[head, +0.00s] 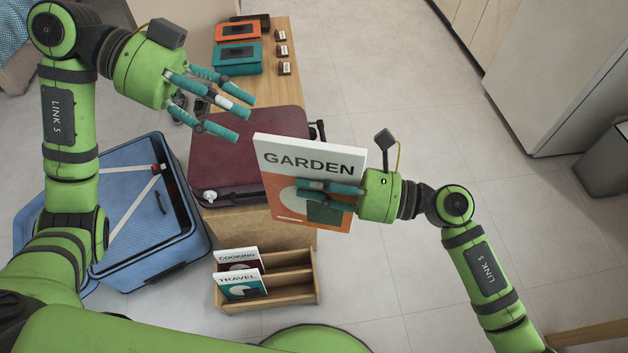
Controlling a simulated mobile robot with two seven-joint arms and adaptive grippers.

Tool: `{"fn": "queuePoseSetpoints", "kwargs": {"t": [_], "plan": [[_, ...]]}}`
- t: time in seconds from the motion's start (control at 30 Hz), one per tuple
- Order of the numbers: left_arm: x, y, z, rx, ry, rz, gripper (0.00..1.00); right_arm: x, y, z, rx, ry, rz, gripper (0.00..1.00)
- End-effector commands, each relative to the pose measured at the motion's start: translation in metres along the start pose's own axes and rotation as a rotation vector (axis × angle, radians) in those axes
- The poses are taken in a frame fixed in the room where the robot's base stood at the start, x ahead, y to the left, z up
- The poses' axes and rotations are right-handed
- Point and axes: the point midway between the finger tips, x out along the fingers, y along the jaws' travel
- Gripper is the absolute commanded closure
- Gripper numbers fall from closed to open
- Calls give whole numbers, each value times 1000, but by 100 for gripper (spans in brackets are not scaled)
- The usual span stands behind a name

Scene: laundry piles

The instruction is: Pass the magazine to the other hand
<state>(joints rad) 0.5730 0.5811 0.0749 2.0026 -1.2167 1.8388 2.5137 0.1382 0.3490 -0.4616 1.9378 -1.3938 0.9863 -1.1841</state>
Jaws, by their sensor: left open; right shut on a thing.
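The magazine (312,163) has a white cover with the word GARDEN and orange and green shapes. My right gripper (312,194) is shut on its right side and holds it up, cover facing my head camera. My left gripper (240,120) is open and empty, up and to the left of the magazine, with a gap between its fingers and the magazine. The far-side fingers of my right gripper are hidden behind the magazine.
A wooden bench (289,94) carries a dark red case (225,150) and orange and teal pouches (240,55). A blue suitcase (150,255) lies open at left. A wooden rack (290,293) holds COOKING and TRAVEL magazines.

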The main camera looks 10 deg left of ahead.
Motion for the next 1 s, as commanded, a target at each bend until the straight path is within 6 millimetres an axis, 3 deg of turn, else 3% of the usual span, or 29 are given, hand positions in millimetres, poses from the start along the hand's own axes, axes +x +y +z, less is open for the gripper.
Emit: {"fn": "queuePoseSetpoints", "kwargs": {"t": [0.17, 0.27, 0.37, 0.5, 0.67, 0.83, 1.0], "plan": [[10, -22, -7, 39, 278, 11, 51, 0, 0, 1, -1, -2, 0, 100], [15, -58, -2, 43, 569, -83, 51, 0, 0, 1, -1, -3, 0, 100], [14, -103, 28, -2, 803, -292, 51, 0, 0, 1, -1, -3, 0, 100], [17, -146, 90, -104, 919, -579, 51, 0, 0, 1, -1, -3, 0, 100], [30, -171, 172, -242, 899, -850, 51, 0, 0, 1, -1, -3, 0, 100], [53, -173, 261, -393, 780, -1072, 51, 0, 0, 1, -1, -3, 0, 100], [81, -154, 347, -539, 605, -1225, 51, 0, 0, 1, -1, -3, 0, 100]]}}
